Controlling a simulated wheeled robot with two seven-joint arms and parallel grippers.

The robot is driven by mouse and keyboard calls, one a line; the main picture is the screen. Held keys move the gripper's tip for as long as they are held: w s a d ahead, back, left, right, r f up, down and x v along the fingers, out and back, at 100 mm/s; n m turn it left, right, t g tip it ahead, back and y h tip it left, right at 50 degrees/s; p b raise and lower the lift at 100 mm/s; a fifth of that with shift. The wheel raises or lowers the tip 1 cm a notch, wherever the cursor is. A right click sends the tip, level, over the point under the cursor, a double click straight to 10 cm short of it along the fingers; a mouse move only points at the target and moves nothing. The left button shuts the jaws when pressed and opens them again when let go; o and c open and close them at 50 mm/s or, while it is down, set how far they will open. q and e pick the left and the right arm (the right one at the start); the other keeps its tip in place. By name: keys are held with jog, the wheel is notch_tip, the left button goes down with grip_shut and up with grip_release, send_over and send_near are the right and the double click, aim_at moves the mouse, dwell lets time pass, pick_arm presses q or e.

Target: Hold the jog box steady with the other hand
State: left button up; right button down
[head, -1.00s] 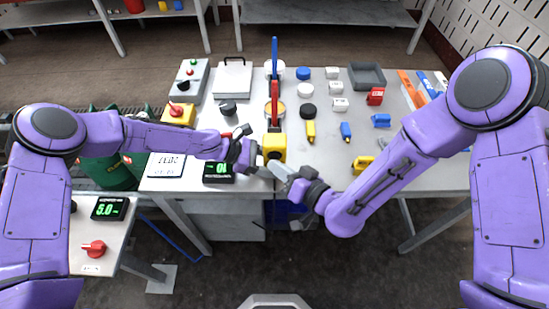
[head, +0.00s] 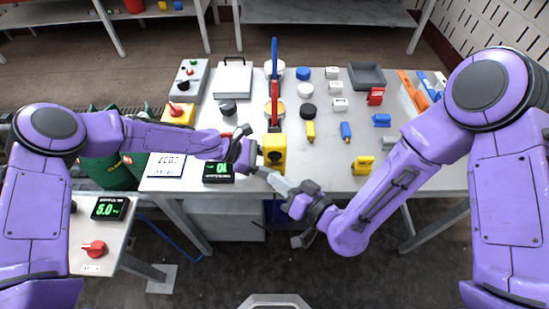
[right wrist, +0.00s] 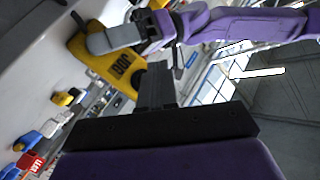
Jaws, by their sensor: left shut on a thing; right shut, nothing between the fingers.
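The yellow jog box (head: 272,143) is at the front edge of the table in the head view. In the right wrist view the jog box (right wrist: 118,72) shows dark lettering on its face. My left gripper (head: 256,155) is shut on it from the left; its grey fingers also show across the box in the right wrist view (right wrist: 115,38). My right gripper (head: 277,180) is shut and empty, just below and right of the box. Its dark fingers (right wrist: 155,85) point at the box's lower end; I cannot tell whether they touch it.
A red bar (head: 274,100) stands behind the box. Yellow and blue pieces, pucks and white blocks lie to the right on the table (head: 330,150). A small green-lit display (head: 218,171) sits left of the box, near my left forearm.

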jog(key=s, duration=0.3)
jog(key=shift+w, duration=0.1)
dwell(0.9)
pick_arm(q)
jog(key=o, duration=1.2)
jog(key=shift+o, duration=0.2)
jog(key=shift+a, duration=0.1)
jog(key=v, duration=1.2)
